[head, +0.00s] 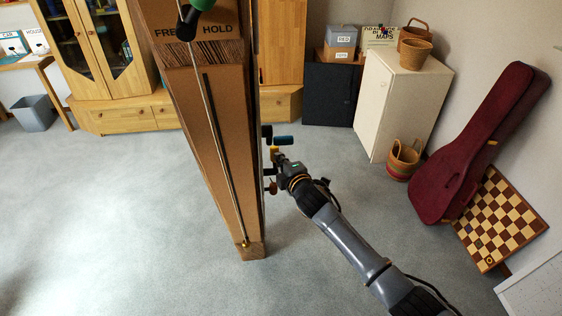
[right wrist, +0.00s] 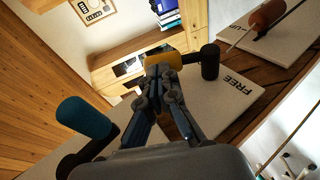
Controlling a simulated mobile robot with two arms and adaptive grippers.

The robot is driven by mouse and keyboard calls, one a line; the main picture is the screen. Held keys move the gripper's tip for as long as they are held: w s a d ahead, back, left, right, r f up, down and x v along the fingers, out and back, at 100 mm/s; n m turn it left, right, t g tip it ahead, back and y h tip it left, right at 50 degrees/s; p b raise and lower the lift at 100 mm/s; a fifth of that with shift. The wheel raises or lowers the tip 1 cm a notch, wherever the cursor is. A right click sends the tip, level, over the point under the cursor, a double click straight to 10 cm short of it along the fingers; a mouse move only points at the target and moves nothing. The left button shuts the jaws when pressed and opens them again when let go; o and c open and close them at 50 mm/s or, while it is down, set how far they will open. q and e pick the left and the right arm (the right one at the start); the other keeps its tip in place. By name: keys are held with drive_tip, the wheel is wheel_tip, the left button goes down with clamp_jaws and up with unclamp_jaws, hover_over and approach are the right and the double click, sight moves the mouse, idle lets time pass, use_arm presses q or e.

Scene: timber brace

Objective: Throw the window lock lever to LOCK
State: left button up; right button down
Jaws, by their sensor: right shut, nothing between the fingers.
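My right gripper (head: 277,158) is shut at the right side of a tall wooden post (head: 222,140). In the right wrist view its fingertips (right wrist: 163,72) meet just in front of a yellow grip (right wrist: 168,63) with a black end knob (right wrist: 210,61); I cannot tell whether they touch it. A teal handle (right wrist: 82,116) is to the left, and an orange knob (right wrist: 270,13) on a thin rod is at the upper right. One pale plate (right wrist: 225,100) reads FREE. No LOCK mark is readable, so I cannot tell which handle is the window lock lever. My left gripper is out of view.
The post's upper face carries FREE and HOLD labels and a green-and-black knob (head: 190,18) with a long rod below. A white cabinet (head: 400,100), baskets, a red guitar case (head: 480,145) and a chessboard (head: 500,220) stand at right. The carpet at left is clear.

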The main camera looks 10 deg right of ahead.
drive_tip(key=shift+w, duration=0.3)
idle(0.5)
drive_tip(key=shift+r, duration=0.1)
